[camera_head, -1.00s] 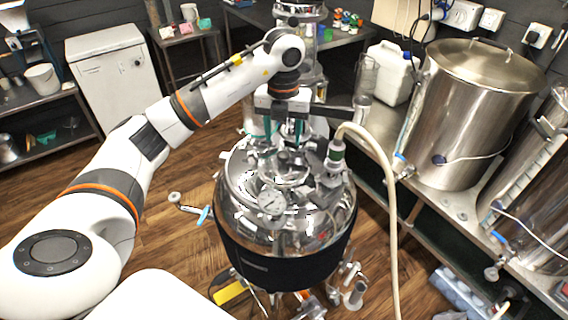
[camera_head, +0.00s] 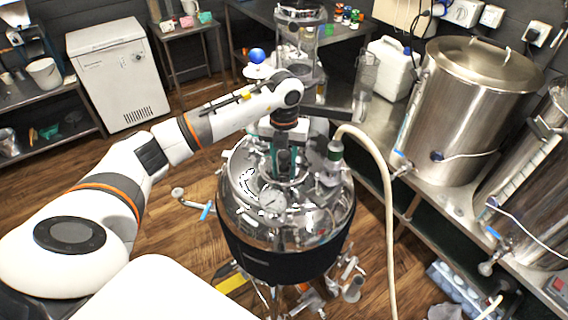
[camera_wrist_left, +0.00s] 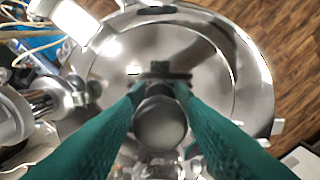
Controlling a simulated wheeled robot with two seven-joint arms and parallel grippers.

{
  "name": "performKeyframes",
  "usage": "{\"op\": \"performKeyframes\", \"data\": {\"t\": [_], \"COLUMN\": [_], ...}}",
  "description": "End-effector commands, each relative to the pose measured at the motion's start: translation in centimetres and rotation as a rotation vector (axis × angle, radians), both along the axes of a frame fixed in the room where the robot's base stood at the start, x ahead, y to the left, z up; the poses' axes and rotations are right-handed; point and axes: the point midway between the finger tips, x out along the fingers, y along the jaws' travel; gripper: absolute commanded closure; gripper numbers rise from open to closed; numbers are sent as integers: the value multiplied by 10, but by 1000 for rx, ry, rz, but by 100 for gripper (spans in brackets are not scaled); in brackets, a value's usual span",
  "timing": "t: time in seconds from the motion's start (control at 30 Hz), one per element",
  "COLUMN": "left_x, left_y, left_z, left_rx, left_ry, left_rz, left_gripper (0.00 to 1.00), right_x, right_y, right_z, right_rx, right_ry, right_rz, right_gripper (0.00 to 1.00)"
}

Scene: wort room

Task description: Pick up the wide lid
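The wide lid is a round, shiny steel disc lying on top of the steel vessel (camera_head: 315,220). The wrist view shows the lid (camera_wrist_left: 215,75) and its raised rim, with a short dark bar and a rounded grey knob (camera_wrist_left: 160,125) at its middle. My left gripper (camera_head: 285,170) points down at the vessel top. In the left wrist view the teal fingers (camera_wrist_left: 158,92) lie on either side of the knob, close to it. I cannot tell whether they press on it. The arm and gripper hide part of the lid in the head view. My right gripper is not in view.
A pale hose (camera_head: 388,220) runs from a fitting on the vessel top, to the gripper's right. A gauge (camera_head: 272,200) sits on the vessel's front. A large steel kettle (camera_head: 470,110) and a white canister (camera_head: 388,72) stand on the right bench.

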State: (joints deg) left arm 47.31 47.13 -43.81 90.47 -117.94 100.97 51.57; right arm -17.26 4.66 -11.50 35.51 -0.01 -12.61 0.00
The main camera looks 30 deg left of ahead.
Motion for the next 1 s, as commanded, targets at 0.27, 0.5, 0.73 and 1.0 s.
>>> {"op": "performKeyframes", "data": {"t": [0.27, 0.5, 0.73, 1.0], "left_x": [0, 1, 2, 1], "left_y": [0, 0, 0, 0], "left_z": [1, 3, 35, 86], "left_rx": [-1, -1, -1, -1], "left_ry": [-1, -3, -9, -6], "left_rz": [0, 0, 0, 0], "left_gripper": [100, 100, 100, 100], "right_x": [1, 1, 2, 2], "right_y": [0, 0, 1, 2], "right_z": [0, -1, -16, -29], "right_rx": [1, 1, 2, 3], "right_ry": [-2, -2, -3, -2], "right_rz": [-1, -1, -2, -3], "right_gripper": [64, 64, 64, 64]}}
